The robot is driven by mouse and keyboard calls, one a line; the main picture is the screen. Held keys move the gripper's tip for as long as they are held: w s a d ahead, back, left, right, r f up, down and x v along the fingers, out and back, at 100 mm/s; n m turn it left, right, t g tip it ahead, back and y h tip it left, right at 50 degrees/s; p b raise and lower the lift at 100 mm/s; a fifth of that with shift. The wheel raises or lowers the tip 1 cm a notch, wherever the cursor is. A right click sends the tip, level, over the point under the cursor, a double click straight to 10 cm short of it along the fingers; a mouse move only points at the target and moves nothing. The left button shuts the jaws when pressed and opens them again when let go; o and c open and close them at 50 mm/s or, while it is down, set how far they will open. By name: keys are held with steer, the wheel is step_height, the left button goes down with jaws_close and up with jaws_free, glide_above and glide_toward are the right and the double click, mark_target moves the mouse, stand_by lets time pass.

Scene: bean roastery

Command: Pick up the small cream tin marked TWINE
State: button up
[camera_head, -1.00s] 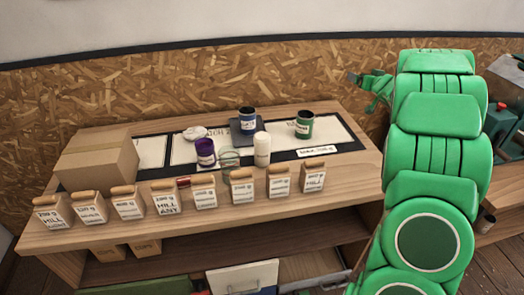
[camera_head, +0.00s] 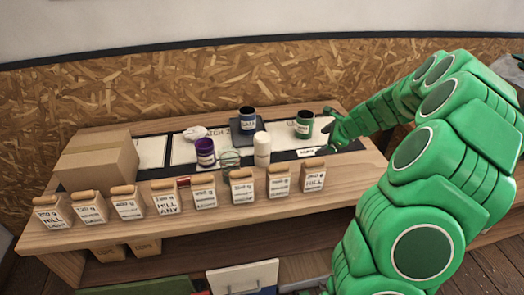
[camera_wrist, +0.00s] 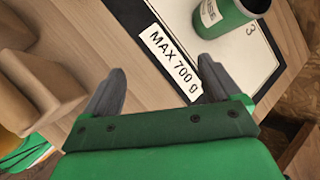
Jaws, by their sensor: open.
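A small cream tin (camera_head: 262,149) stands upright on the table between the glass jar and the green tin; its marking is too small to read. It is not visible in the wrist view. My gripper (camera_head: 333,145) is over the right end of the table, right of the green tin and apart from the cream tin. In the wrist view my gripper (camera_wrist: 160,88) is open, with nothing between its fingers.
A green tin (camera_head: 304,125), a blue-labelled dark tin (camera_head: 247,120), a purple tin (camera_head: 205,152) and a glass jar (camera_head: 230,162) stand nearby. Several labelled bags (camera_head: 242,187) line the front edge. A "MAX 700 g" card (camera_wrist: 170,62) lies below my gripper. A cardboard box (camera_head: 97,160) stands left.

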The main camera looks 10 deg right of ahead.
steer(key=a+r+m+y, duration=0.1)
steer(key=a+r+y, duration=0.35)
steer(key=a, duration=0.35)
steer(key=a+r+m+y, duration=0.1)
steer(key=a+r+y, duration=0.2)
steer(key=a+r, duration=0.35)
glide_toward(262, 144)
steer(key=w+a+f, duration=0.2)
steer(key=w+f, duration=0.2)
steer(key=shift+t, duration=0.5)
steer(key=shift+x, duration=3.45)
steer(key=c, duration=1.2)
steer(key=shift+c, duration=0.2)
steer(key=shift+r, duration=0.1)
